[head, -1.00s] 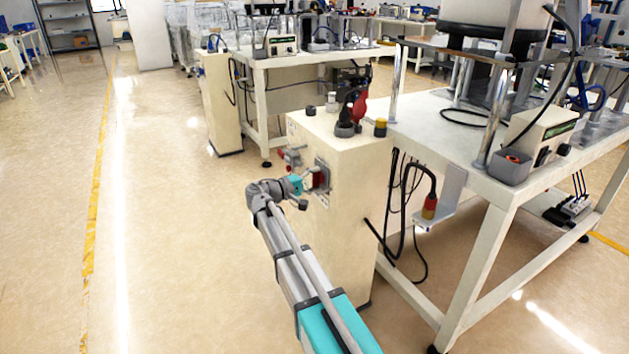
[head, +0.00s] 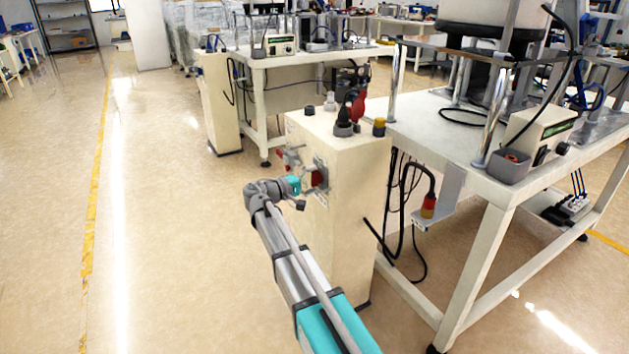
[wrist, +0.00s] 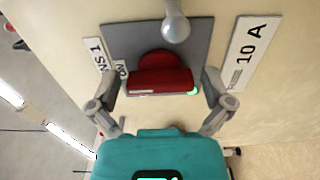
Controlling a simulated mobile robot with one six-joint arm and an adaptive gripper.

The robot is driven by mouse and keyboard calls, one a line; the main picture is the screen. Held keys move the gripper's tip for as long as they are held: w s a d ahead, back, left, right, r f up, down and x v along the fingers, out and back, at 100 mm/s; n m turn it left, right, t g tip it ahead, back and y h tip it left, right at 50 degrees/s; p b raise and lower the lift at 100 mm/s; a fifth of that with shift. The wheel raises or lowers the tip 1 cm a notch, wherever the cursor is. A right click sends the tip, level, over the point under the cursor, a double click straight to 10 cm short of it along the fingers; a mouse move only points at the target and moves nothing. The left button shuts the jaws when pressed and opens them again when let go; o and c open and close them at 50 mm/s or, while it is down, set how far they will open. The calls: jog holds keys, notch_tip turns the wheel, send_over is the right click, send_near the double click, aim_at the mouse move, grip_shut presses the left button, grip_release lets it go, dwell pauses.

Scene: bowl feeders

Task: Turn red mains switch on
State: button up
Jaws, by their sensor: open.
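The red mains switch (wrist: 160,84) is a red handle with a rounded hub on a grey plate (wrist: 117,42). The handle lies crosswise in the wrist view, and an "ON" label (wrist: 119,68) sits to its left. A small green glint shows at its right end. In the head view the red switch (head: 317,178) is on the side of a cream cabinet (head: 345,210). My gripper (wrist: 161,77) is open, with one finger on each side of the handle. Contact cannot be told. In the head view my gripper (head: 305,191) is at the plate, its fingertips partly hidden.
A grey rounded knob (wrist: 175,25) projects beyond the handle. "NS 1" (wrist: 97,55) and "10 A" (wrist: 250,50) labels flank the plate. A red fitting (head: 288,157) sits farther along the cabinet. A white workbench (head: 450,140) stands to the right. The floor at left is clear.

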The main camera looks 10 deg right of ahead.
jog(key=v, duration=1.1)
jog(key=shift+a, duration=0.3)
jog(key=shift+s, duration=0.15)
jog(key=s+d+f+m+g+y+p, duration=0.25)
jog(key=s+d+f+g+y, duration=0.25)
jog(key=s+d+f+y, duration=0.85)
jog(key=s+a+y+p, duration=0.2)
jog(key=s+a+y, duration=0.15)
jog(key=s, duration=0.85)
notch_tip(320, 180, up, 38)
jog(key=p, duration=3.8)
jog(key=shift+w+f+m+g, duration=0.2)
jog(key=shift+m+g, duration=0.1)
jog(key=shift+m, duration=0.15)
jog(key=shift+d, duration=0.15)
